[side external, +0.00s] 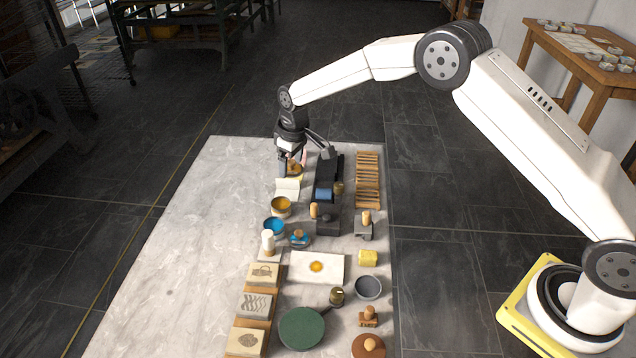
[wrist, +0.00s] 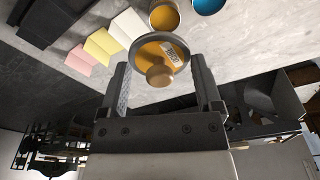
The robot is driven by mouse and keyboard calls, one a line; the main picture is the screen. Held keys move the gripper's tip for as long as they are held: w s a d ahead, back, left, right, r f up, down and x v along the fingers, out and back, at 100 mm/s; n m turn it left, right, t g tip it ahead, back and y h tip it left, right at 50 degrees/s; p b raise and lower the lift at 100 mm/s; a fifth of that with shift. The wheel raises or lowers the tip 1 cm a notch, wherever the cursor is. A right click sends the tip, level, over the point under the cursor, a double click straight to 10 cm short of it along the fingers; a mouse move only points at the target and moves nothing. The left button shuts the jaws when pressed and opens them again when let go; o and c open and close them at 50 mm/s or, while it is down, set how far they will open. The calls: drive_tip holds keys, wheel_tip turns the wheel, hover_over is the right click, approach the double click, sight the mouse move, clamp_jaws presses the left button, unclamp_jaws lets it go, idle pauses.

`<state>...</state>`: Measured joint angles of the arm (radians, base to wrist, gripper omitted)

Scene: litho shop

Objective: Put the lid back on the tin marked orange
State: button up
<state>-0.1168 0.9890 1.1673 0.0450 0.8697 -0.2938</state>
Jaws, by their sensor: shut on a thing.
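The orange lid (side external: 295,172) has a dark rim, a round wooden knob and a small white label with lettering too small to read. It fills the middle of the wrist view (wrist: 150,50). My gripper (side external: 291,160) is shut on the lid, with one finger at each side of its rim in the wrist view (wrist: 160,72). I cannot tell whether the lid clears the table. The open tin of orange-yellow ink (side external: 281,207) stands nearer the side camera than the lid; in the wrist view it shows just beyond the lid (wrist: 165,17).
An open blue tin (side external: 274,228) stands close to the orange one, with a blue lid (side external: 299,239) beside it. Paper pads (side external: 288,189) lie between my gripper and the tins. A black press-like stand (side external: 326,180) is right of them. The table's left side (side external: 180,240) is clear.

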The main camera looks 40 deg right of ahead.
drive_tip(key=w+a+f, duration=0.2)
drive_tip(key=w+f, duration=0.1)
drive_tip(key=f, duration=0.1)
drive_tip(key=shift+w+f, duration=0.2)
drive_tip(key=shift+f, duration=0.15)
drive_tip(key=shift+f, duration=0.1)
drive_tip(key=shift+f, duration=3.05)
drive_tip(key=shift+f, duration=0.2)
idle(0.3)
drive_tip(key=o, duration=1)
drive_tip(key=shift+r, duration=0.25)
wheel_tip(320, 180, up, 6)
drive_tip(key=shift+r, duration=0.25)
idle(0.8)
